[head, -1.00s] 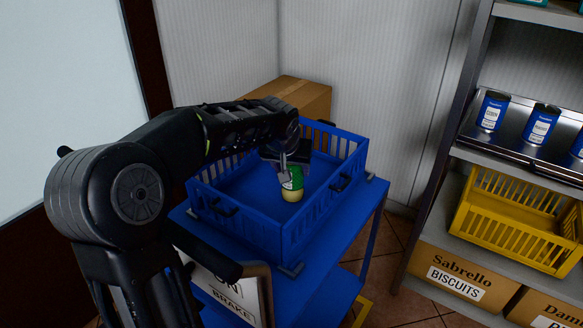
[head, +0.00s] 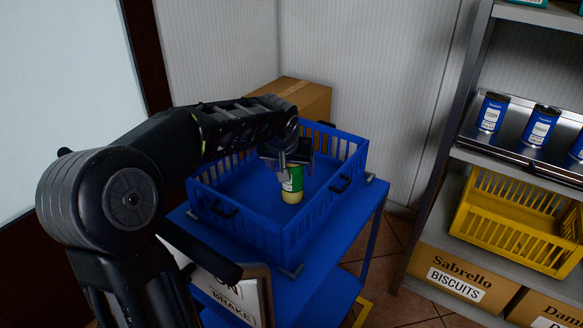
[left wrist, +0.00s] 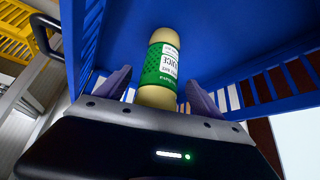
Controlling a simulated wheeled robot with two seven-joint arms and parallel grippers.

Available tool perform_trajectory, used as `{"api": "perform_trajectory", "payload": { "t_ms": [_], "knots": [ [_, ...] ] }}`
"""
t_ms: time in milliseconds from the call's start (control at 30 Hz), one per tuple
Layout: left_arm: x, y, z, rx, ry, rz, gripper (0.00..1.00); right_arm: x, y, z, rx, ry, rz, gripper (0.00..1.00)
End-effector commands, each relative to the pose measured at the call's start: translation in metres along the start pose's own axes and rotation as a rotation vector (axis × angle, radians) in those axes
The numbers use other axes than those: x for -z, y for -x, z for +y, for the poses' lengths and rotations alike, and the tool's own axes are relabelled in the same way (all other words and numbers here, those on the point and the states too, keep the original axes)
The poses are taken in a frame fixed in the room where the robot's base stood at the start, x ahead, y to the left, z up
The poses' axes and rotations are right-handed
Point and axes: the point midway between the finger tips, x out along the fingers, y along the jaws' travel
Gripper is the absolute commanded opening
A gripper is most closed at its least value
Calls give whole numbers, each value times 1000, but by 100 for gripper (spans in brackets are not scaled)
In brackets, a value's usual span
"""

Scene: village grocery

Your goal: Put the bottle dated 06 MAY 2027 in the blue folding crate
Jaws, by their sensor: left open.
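A bottle (head: 292,184) with a pale body and a green label stands upright inside the blue folding crate (head: 282,240), on its floor. It also shows in the left wrist view (left wrist: 160,65), where part of its label text is visible but no date can be read. My left gripper (head: 290,170) is over the crate, right behind and above the bottle. In the left wrist view its two fingers (left wrist: 155,88) are spread on either side of the bottle's near end, with gaps between them and it. My right gripper is not in view.
The crate sits on a blue cart (head: 372,210) with a brake sign (head: 228,295) in front. A cardboard box (head: 305,95) stands behind. At right, a shelf holds blue tins (head: 540,126), a yellow crate (head: 515,225) and biscuit cartons (head: 455,275).

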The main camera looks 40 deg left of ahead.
Motion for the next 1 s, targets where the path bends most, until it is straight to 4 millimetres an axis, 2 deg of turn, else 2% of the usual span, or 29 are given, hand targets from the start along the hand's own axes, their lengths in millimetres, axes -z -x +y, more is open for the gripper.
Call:
{"api": "perform_trajectory", "payload": {
  "t_ms": [300, 500, 667, 1000],
  "knots": [
    [2, 66, 0, -1, 0, 5, 77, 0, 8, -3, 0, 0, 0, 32],
    [1, 98, 1, -2, 0, 2, 77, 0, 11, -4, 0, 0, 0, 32],
    [0, 108, 0, -1, 0, 1, 77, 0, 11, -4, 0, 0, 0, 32],
    [0, 108, 0, -1, 0, 0, 77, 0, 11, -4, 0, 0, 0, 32]
  ]
}}
